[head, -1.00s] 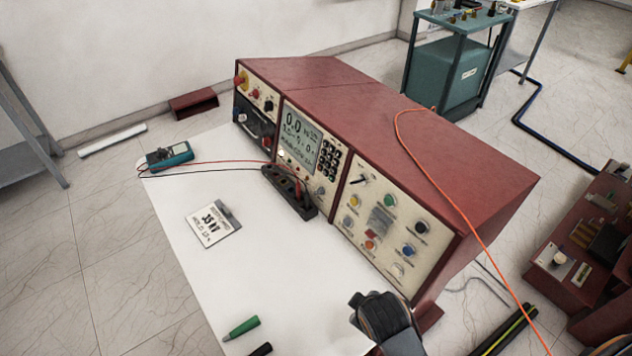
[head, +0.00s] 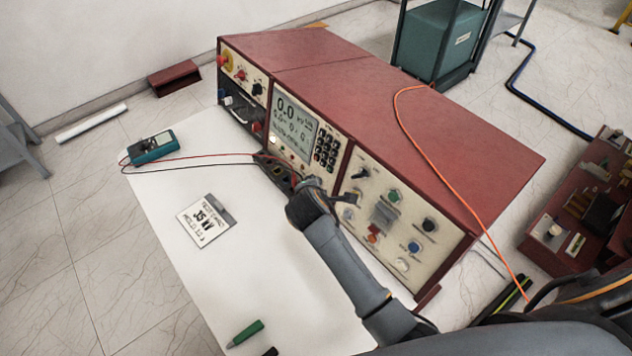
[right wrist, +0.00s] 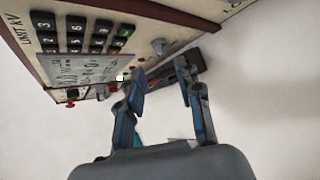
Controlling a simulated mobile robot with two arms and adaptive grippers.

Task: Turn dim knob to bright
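The red console has a middle panel with a lit display (head: 294,128) and a black keypad (head: 327,149). My right gripper (head: 322,188) is in front of the lower edge of this panel and hides part of it. In the right wrist view, its two blue-grey fingers (right wrist: 160,76) are apart with nothing between them. A small grey knob (right wrist: 158,46) stands out from the panel beyond the fingertips, apart from them. A small pale knob (right wrist: 121,77) shows near the left finger. I cannot read which knob is the dim one. My left gripper is not in view.
A black terminal block (head: 273,172) with leads lies against the console's front. A teal meter (head: 153,147), a sign card (head: 206,221) and a green marker (head: 245,333) lie on the white tabletop (head: 150,230). The right panel (head: 407,215) carries several coloured knobs and buttons.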

